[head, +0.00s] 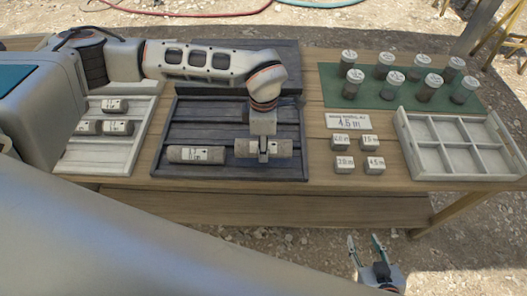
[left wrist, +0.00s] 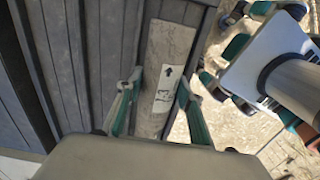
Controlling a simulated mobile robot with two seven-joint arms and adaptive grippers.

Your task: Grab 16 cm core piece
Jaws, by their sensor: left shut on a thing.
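A grey cylindrical core piece (head: 284,148) with a white label lies in the dark slatted tray (head: 160,171), near its right end. My left gripper (head: 263,157) reaches down over it and is shut on it, with a finger on each side. In the left wrist view the core piece (left wrist: 168,50) runs between the fingers, and its label shows an arrow and writing too blurred to read. A second labelled core piece (head: 188,155) lies to its left in the same tray. My right gripper (head: 367,247) is open and empty, low in front of the table.
A white tray (head: 148,128) at the left holds 3 shorter core pieces. At the right are a "4.5 m" card (head: 347,121), several small numbered blocks (head: 373,165), a green mat (head: 330,88) with several lidded jars, and an empty divided white tray (head: 405,140).

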